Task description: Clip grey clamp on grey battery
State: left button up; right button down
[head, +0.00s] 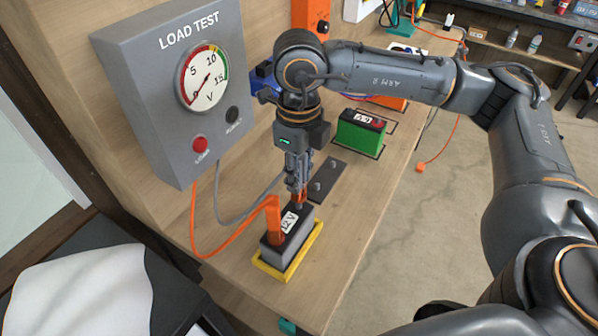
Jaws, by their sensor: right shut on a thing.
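The grey battery (283,261) has a dark top and a "12 V" label, and sits in a yellow holder (271,271) on the bench. An orange clamp (274,222) stands upright on its left end. My right gripper (299,193) points down over the battery's far right end. It is shut on the grey clamp (297,204), which is small and mostly hidden by the fingers. The clamp is at or just above the battery top; I cannot tell whether it touches the terminal. A grey cable (248,219) runs from the tester to behind the gripper. My left gripper is not in view.
The grey load test box (170,110), with a dial gauge, is at the left. An orange cable (222,247) loops over the bench. A dark plate (326,181) with studs and a green battery (358,137) lie beyond the gripper. The bench's near right part is clear.

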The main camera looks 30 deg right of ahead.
jog(key=shift+b, duration=0.35)
dwell(0.3)
jog(key=shift+f+b, duration=1.7)
jog(key=shift+b, duration=0.15)
jog(key=c, duration=1)
grip_release()
jog(key=shift+r, duration=0.15)
notch_tip(320, 180, up, 12)
jog(key=shift+f, duration=0.1)
